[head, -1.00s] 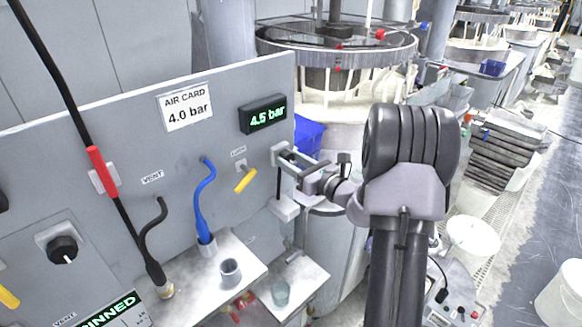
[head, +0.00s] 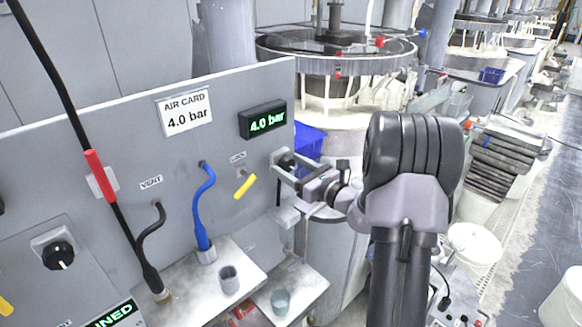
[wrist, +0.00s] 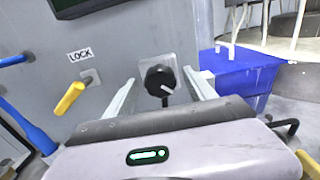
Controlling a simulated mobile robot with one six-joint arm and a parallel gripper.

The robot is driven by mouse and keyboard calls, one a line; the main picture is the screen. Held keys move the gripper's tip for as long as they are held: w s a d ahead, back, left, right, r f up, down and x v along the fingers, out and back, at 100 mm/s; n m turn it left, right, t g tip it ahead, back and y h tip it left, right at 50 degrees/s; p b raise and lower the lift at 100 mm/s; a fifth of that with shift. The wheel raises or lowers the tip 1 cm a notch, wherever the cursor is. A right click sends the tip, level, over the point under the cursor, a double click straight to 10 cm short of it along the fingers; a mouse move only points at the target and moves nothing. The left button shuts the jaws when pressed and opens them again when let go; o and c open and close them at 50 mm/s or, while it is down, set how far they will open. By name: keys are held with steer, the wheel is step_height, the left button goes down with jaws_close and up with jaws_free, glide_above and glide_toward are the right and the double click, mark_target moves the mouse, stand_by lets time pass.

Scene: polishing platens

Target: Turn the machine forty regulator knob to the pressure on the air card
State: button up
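The regulator knob (wrist: 160,80) is black with a pale pointer line, on a square plate on the grey panel. In the wrist view its pointer slants down to the right. It also shows, partly hidden, in the head view (head: 287,162). My gripper (head: 285,166) is open, with one finger on each side of the knob and a visible gap to it in the wrist view. The air card (head: 185,111) on the panel reads 4.0 bar. The green display (head: 263,120) to its right also reads 4.0 bar.
A yellow lever (wrist: 69,98) under a LOCK label sits left of the knob. A blue bin (wrist: 238,75) stands to the right. A second black knob (head: 58,255), a blue hose (head: 204,205) and a shelf with cups (head: 229,280) are further left and below.

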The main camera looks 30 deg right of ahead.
steer(key=s+d, duration=0.3)
steer(key=s, duration=1.4)
steer(key=shift+d, duration=0.2)
